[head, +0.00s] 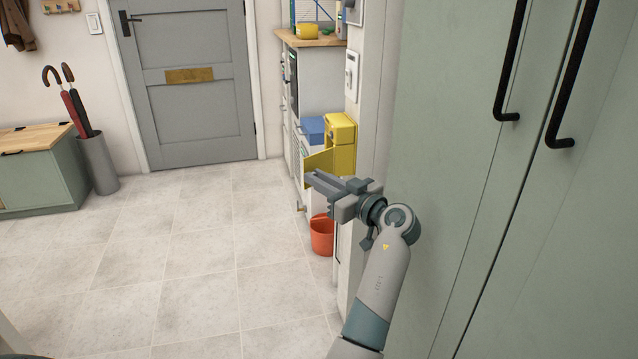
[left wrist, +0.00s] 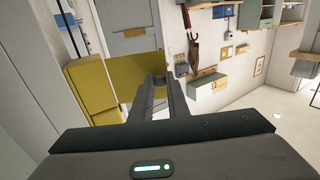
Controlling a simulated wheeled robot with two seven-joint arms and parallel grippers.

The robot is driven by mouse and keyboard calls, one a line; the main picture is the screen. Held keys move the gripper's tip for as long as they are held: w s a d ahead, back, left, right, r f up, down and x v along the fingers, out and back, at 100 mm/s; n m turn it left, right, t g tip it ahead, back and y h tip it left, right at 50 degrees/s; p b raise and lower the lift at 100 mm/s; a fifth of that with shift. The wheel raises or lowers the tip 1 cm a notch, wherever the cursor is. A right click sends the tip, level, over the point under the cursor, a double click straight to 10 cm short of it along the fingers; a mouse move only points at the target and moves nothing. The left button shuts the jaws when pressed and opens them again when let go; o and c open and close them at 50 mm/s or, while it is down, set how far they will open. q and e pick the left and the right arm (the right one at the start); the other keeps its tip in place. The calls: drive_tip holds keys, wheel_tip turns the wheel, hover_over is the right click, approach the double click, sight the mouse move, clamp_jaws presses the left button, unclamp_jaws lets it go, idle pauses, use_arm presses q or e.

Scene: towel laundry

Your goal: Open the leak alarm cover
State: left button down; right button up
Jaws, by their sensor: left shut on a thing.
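The yellow leak alarm box (head: 342,140) is at the right of the passage in the head view; it also shows at the left of the left wrist view (left wrist: 88,88). Its yellow cover (head: 319,161) is swung out from the box, standing open to the left. The cover also shows in the left wrist view (left wrist: 135,80) as a flat panel beside the box. My left gripper (head: 314,179) is at the cover's free edge, shut on it; the fingertips (left wrist: 166,82) hide the exact grip. My right gripper is out of view.
A blue box (head: 312,130) sits beside the alarm box. An orange bucket (head: 322,236) stands on the floor below my gripper. Tall green cabinets (head: 460,180) with black handles border the right. The tiled floor (head: 190,250) is clear toward the grey door (head: 193,110).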

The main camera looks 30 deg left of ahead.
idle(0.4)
use_arm(q)
drive_tip(key=c, duration=1.7)
unclamp_jaws()
